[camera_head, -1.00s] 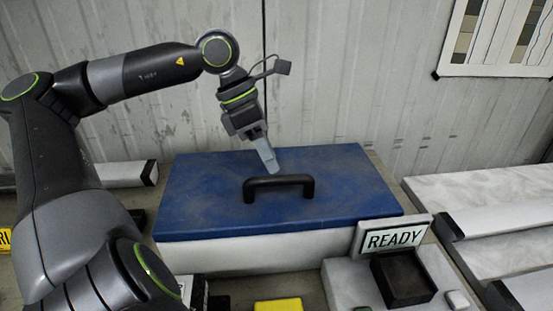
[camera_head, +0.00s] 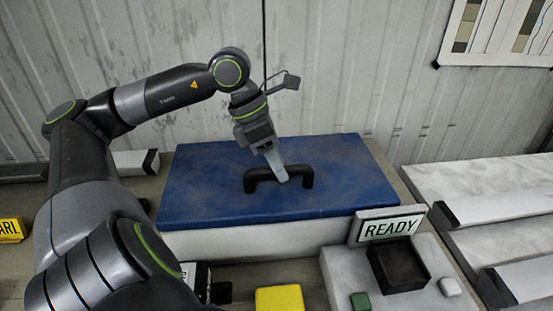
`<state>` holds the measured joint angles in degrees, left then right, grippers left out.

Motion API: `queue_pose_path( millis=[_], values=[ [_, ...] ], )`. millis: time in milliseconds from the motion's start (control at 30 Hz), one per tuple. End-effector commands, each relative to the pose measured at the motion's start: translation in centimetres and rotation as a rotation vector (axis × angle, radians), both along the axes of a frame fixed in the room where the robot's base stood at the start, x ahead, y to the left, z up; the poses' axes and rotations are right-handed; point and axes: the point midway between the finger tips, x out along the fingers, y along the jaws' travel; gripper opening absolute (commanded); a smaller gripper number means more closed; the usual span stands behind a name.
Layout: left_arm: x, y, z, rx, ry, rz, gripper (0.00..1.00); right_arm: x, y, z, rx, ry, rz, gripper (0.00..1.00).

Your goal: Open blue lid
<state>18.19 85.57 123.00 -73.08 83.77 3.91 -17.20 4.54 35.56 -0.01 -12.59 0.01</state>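The blue lid (camera_head: 215,195) lies flat on a white box (camera_head: 240,240) in the middle of the camera_head view. A black bar handle (camera_head: 306,177) stands up from the lid's top. My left gripper (camera_head: 282,175) points down at the handle, with its grey fingers overlapping the bar in the picture. From this angle I cannot tell whether the fingers are around the bar or just behind it, or how wide they are apart. My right gripper is not in view.
To the right of the box are a READY sign (camera_head: 392,227), a black open tray (camera_head: 398,266) and a green button (camera_head: 360,301). A yellow block (camera_head: 279,299) sits in front. White core liners (camera_head: 500,208) lie at right. A corrugated wall stands behind.

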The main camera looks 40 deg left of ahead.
Motion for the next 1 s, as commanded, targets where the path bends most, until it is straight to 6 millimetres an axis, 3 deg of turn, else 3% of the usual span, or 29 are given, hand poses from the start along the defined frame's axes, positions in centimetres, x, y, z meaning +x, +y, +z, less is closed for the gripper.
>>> queue_pose_path(
  millis=[33,300,667,1000],
  values=[
    [0.0,0.0,0.0,0.000,0.000,0.000,0.32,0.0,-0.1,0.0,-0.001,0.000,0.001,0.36],
    [0.0,0.0,0.0,0.000,0.000,0.000,0.00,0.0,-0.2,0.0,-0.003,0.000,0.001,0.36],
    [0.1,0.1,0.4,-0.010,0.008,0.001,0.00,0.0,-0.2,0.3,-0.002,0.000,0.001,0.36],
    [0.9,2.0,2.7,-0.106,0.094,0.007,0.00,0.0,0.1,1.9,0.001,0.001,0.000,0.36]
  ],
)
